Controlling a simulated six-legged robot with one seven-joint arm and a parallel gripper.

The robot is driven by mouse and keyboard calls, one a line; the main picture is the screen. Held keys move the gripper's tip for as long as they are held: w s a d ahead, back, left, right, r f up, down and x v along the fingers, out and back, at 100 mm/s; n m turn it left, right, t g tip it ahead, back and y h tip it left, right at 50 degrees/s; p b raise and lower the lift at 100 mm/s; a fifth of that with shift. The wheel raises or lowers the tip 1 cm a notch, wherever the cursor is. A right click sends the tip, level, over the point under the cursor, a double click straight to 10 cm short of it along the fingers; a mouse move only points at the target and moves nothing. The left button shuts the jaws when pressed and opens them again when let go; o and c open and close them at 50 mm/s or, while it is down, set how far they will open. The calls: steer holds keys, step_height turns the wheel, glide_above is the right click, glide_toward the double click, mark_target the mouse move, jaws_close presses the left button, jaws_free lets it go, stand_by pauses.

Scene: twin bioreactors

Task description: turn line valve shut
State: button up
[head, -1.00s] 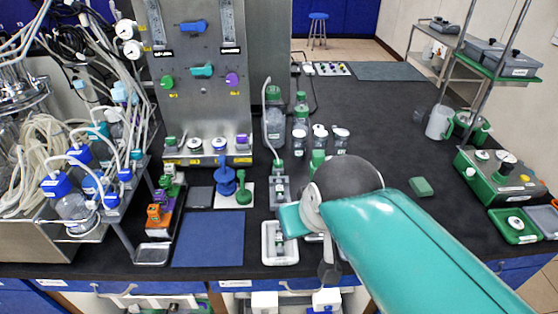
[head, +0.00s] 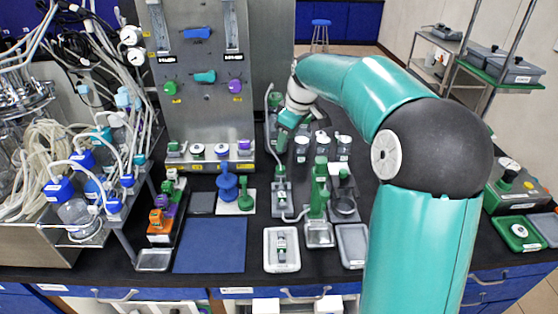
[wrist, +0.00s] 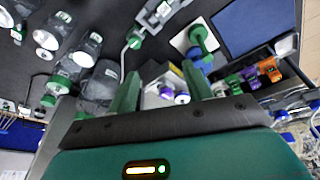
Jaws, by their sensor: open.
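A steel panel (head: 200,120) carries a blue handle (head: 197,33), a teal handle (head: 205,77), a green knob (head: 170,88) and a purple knob (head: 236,87). Their labels are too small to read, so I cannot tell which is the line valve. The blue and teal handles lie roughly level. My gripper (head: 279,137) is low, right of the panel, apart from these handles. In the wrist view my gripper (wrist: 163,75) is open, its two green fingers apart. Purple and white caps on the panel's ledge (wrist: 165,90) show beyond the gap, and nothing is held.
Clear jars (head: 322,145) stand right of my gripper. A blue stand (head: 228,183) and a green one (head: 246,200) are in front of the panel. White tubing (head: 268,115) runs down beside the panel. A tubing-filled steel bin (head: 30,232) is left. A blue mat (head: 209,246) is bare.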

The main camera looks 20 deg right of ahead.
steer(key=n+y, duration=0.2)
glide_toward(281, 168)
steer(key=x, duration=0.8)
steer(key=shift+w, duration=0.1)
steer(key=c, duration=1)
steer(key=shift+o, duration=0.2)
